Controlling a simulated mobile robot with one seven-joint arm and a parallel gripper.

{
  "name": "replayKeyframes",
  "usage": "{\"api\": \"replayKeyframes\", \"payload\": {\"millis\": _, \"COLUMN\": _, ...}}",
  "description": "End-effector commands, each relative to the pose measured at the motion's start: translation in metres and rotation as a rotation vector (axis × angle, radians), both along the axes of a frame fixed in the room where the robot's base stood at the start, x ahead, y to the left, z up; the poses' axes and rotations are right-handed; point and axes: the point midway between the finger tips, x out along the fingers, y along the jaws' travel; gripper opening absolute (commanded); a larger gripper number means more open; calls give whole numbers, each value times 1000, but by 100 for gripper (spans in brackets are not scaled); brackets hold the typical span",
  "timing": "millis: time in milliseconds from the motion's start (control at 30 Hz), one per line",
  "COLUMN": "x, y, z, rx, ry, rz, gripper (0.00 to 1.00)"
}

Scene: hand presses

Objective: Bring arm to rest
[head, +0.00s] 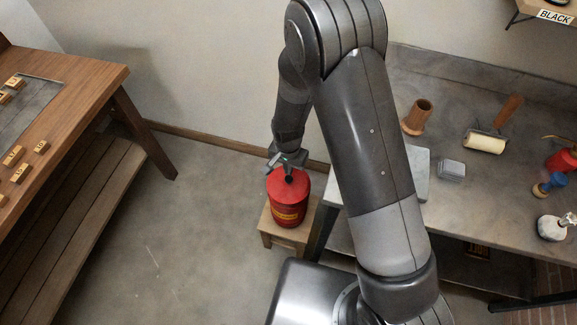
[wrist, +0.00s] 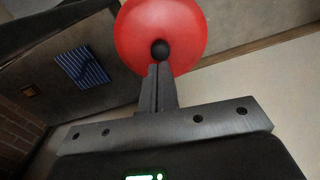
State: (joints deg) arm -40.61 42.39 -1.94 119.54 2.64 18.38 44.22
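My arm reaches over and down past the grey table to the red can. My gripper (head: 284,164) is at the top of the red can (head: 287,198), close by its black knob (head: 289,178). In the wrist view the two fingers (wrist: 155,72) lie against each other with only a thin line between them. The black knob (wrist: 160,49) on the red lid (wrist: 185,25) shows just beyond their tips. I cannot tell whether the tips touch the knob. Nothing shows held between the fingers.
The red can stands on a low wooden stool (head: 268,222). The grey table (head: 480,190) holds a brown cup (head: 417,117), a roller (head: 485,143) and a grey block (head: 451,169). A wooden bench (head: 75,95) stands at left. Floor between is clear.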

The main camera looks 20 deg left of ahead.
Motion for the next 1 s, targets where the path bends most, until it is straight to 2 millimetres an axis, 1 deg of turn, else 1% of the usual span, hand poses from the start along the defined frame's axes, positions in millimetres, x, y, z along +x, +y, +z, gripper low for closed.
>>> {"api": "replayKeyframes", "payload": {"millis": 1000, "x": 0, "y": 0, "z": -31, "rx": -1, "ry": 1, "rz": 0, "gripper": 0}}
